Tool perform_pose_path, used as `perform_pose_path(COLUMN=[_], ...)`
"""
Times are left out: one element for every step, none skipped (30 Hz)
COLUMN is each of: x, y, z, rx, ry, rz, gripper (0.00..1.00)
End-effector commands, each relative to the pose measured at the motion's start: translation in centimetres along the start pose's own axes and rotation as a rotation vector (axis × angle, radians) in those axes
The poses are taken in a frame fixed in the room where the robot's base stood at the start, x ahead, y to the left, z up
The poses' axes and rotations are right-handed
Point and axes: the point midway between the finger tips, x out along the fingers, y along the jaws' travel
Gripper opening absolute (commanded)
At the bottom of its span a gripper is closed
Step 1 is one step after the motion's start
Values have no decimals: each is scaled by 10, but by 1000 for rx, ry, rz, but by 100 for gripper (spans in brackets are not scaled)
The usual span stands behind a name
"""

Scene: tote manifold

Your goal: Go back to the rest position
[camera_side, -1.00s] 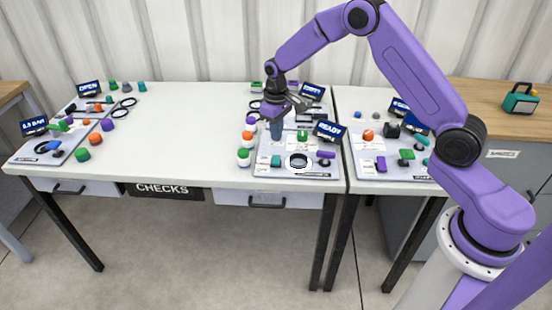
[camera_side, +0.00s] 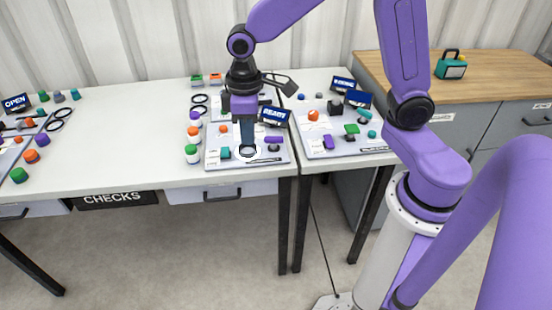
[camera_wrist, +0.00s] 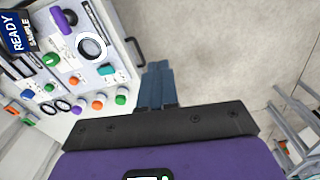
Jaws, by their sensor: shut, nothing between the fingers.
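My gripper (camera_side: 247,143) points down in the side view, its blue fingers together with nothing between them. In that picture the fingertips overlap the back of a white-rimmed dark ring (camera_side: 248,156) on the panel with the READY sign (camera_side: 276,116). The height of the fingertips above the panel is hard to tell. In the wrist view the shut fingers (camera_wrist: 157,82) appear against the floor, beside the panel's edge. The white ring (camera_wrist: 92,46) lies to their upper left there, apart from them in the picture.
Orange and green knobs (camera_side: 193,148) line the panel's left side. A second panel (camera_side: 345,148) with coloured parts stands on the right table. A teal case (camera_side: 452,70) sits on the wooden cabinet. The white table between the left and middle panels is clear (camera_side: 120,135).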

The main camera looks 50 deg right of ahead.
Motion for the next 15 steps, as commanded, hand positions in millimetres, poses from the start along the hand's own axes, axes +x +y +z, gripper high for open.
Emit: perform_pose_path(x=[-8,-12,-16,-19,-22,-25,-27,-28,-30,-31,-32,-32,-32,-32,-32], y=[-14,-22,-31,-38,-44,-52,-57,-61,-67,-70,-74,-77,-79,-80,-82], z=[17,27,40,51,62,76,88,99,114,125,135,148,157,165,175], rx=[-42,-64,-95,-118,-140,-171,-193,-215,-246,-267,-289,-315,-333,-349,-368], ry=[6,7,9,10,10,11,11,12,13,13,14,15,15,16,17], rz=[-1,-1,-2,-2,-3,-4,-4,-5,-6,-6,-7,-8,-8,-9,-10], gripper=[0,0,0,0,0,0,0,0,0,0,0,0,0,0,0])
